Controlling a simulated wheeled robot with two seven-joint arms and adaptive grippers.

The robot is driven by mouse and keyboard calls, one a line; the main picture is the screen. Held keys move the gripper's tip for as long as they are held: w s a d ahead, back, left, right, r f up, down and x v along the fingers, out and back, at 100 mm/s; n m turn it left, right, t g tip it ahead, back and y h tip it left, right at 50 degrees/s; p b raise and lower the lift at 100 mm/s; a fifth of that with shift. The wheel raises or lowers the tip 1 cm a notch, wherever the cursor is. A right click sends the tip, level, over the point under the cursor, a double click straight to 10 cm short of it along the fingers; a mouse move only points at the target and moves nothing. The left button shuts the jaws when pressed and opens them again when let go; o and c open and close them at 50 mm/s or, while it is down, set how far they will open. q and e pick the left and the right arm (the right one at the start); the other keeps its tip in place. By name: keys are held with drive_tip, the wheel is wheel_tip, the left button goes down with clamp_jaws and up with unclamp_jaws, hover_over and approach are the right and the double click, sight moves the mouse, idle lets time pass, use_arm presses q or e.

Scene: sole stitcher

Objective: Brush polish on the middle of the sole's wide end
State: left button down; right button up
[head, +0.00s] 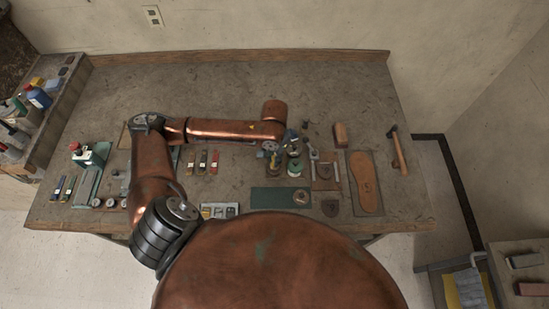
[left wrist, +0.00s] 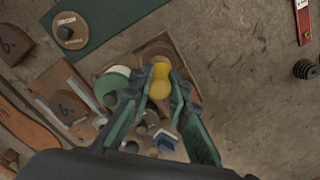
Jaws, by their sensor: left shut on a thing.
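The tan sole (head: 365,182) lies lengthwise on a dark board at the right of the bench in the head view. My left gripper (left wrist: 161,84) is shut on a small rounded yellow handle (left wrist: 160,89), likely the brush's. A brown round part shows just beyond the fingertips; I cannot tell whether it belongs to the held thing. In the head view my left gripper (head: 285,155) is left of the sole, above a cluster of small items, and the held thing is mostly hidden. A round labelled tin (left wrist: 72,30), likely polish, sits on the green mat (head: 268,198). My right gripper is not in view.
A green-and-white spool (left wrist: 112,85) is close beside my left fingers. Numbered brown heel pieces (left wrist: 65,107) lie nearby. A hammer (head: 397,150) lies right of the sole, and a brown block (head: 340,134) lies above it. The back of the bench is clear.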

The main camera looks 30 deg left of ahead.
use_arm(q)
drive_tip(key=shift+f, duration=0.25)
drive_tip(key=shift+f, duration=0.3)
idle(0.4)
idle(0.5)
idle(1.0)
drive_tip(key=shift+p, duration=0.5)
idle(0.4)
drive_tip(key=shift+s+f, duration=0.1)
idle(0.7)
